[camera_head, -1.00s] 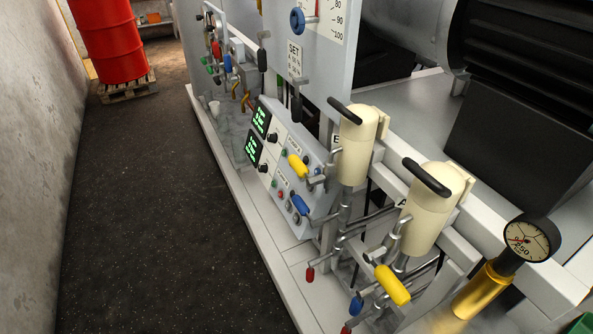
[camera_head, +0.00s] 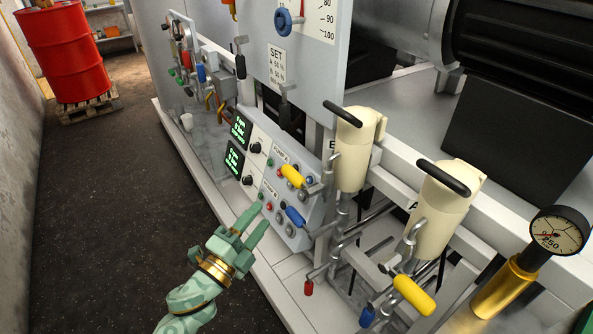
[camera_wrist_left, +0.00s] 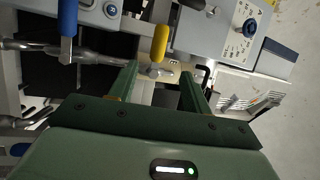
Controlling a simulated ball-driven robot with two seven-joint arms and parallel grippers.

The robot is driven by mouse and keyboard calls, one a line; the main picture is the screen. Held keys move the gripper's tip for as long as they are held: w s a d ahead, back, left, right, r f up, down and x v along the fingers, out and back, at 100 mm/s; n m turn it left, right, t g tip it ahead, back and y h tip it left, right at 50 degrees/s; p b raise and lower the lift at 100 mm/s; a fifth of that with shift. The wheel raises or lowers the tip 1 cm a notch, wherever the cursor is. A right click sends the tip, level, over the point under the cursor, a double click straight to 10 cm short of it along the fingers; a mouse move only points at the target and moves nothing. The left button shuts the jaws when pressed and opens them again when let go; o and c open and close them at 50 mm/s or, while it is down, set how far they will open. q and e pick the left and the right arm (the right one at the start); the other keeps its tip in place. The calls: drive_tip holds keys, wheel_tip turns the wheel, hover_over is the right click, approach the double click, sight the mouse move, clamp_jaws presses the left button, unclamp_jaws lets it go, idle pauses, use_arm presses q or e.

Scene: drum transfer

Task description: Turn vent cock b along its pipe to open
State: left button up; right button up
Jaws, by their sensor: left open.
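The cream vessel beside the letter B (camera_head: 352,150) has a black handle on top. Beside it are a yellow-handled cock (camera_head: 293,176), a blue-handled cock (camera_head: 295,215) and a red-handled cock (camera_head: 309,288). I cannot read which one is the vent cock. My left gripper (camera_head: 261,215) is open and empty, left of the blue handle and below the yellow one. In the left wrist view, the yellow handle (camera_wrist_left: 159,42) lies ahead, between the lines of the two fingers, apart from them. The blue handle (camera_wrist_left: 67,20) is farther left. My right gripper is out of view.
A second cream vessel (camera_head: 436,215) with yellow and blue cocks stands to the right, near a pressure gauge (camera_head: 557,231). A control panel (camera_head: 262,175) is behind the gripper. Pipes crowd the skid. The dark floor (camera_head: 110,220) at left is clear.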

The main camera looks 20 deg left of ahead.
sight(296, 171)
use_arm(q)
drive_tip(key=b+x, duration=0.1)
drive_tip(key=x, duration=1.5)
drive_tip(key=shift+f, duration=0.2)
clamp_jaws()
